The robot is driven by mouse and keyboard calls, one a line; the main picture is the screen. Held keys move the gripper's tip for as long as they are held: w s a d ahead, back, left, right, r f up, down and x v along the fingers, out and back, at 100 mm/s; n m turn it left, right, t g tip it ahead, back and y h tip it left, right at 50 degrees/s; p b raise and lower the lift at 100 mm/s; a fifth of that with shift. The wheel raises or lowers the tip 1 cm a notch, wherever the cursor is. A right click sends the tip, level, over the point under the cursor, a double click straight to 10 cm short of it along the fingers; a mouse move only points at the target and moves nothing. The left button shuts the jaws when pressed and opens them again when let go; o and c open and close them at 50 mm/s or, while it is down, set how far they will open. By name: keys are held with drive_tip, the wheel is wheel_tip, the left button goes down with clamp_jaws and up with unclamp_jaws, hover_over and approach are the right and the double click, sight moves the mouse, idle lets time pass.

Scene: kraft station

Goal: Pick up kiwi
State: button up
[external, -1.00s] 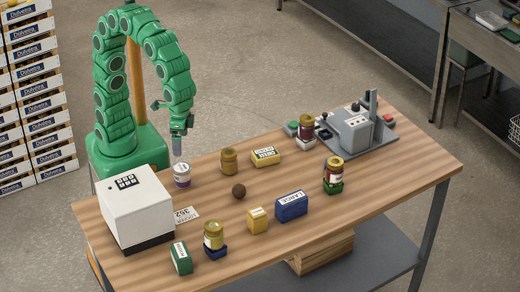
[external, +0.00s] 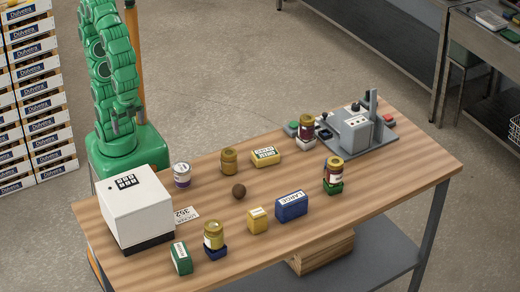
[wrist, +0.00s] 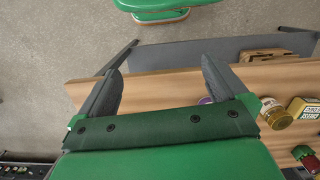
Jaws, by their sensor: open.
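The kiwi (external: 239,190) is a small, round, dark brown fruit lying on the wooden tabletop (external: 350,210), near its middle, in the external view. I cannot make it out in the wrist view. My gripper (wrist: 160,85) is open and empty, with its two dark fingers wide apart over the table's edge and the floor in the wrist view. In the external view it hangs close to my green base, behind the table and well left of the kiwi, not touching it.
Around the kiwi stand a gold-lidded jar (external: 229,161), a yellow box (external: 266,156), a small yellow block (external: 257,220), a blue box (external: 291,207) and a purple-and-white tin (external: 181,175). A white box (external: 137,210) is at left; a grey machine (external: 355,128) at right.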

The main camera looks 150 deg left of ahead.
drive_tip(key=shift+s+d+f+m, duration=0.1)
drive_tip(key=shift+s+f+m, duration=0.1)
drive_tip(key=shift+s, duration=0.3)
drive_tip(key=shift+s+d+f+m, duration=0.1)
drive_tip(key=shift+s+m, duration=0.1)
drive_tip(key=shift+s, duration=0.3)
